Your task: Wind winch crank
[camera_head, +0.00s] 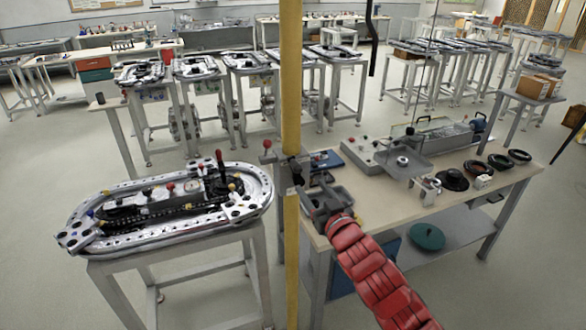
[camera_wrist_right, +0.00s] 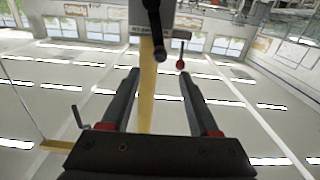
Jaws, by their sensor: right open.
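A yellow post (camera_head: 291,90) stands upright in the middle of the head view, and it also shows in the wrist view (camera_wrist_right: 147,95). A small crank with a red knob (camera_head: 267,145) shows at the post's left side. In the wrist view the crank's red knob (camera_wrist_right: 180,65) hangs from a thin rod, beyond my fingertips. My right gripper (camera_head: 296,168) is at the post, close to the crank. In the wrist view the right gripper (camera_wrist_right: 160,78) is open, with nothing held between its fingers. I cannot tell whether a finger touches the post. My left gripper is out of view.
A workbench (camera_head: 450,215) with a clear lidded box, black rings and small parts stands at right. A metal oval ring track (camera_head: 85,240) on a stand is at left. More such stands fill the back. Open grey floor (camera_head: 60,150) lies at far left.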

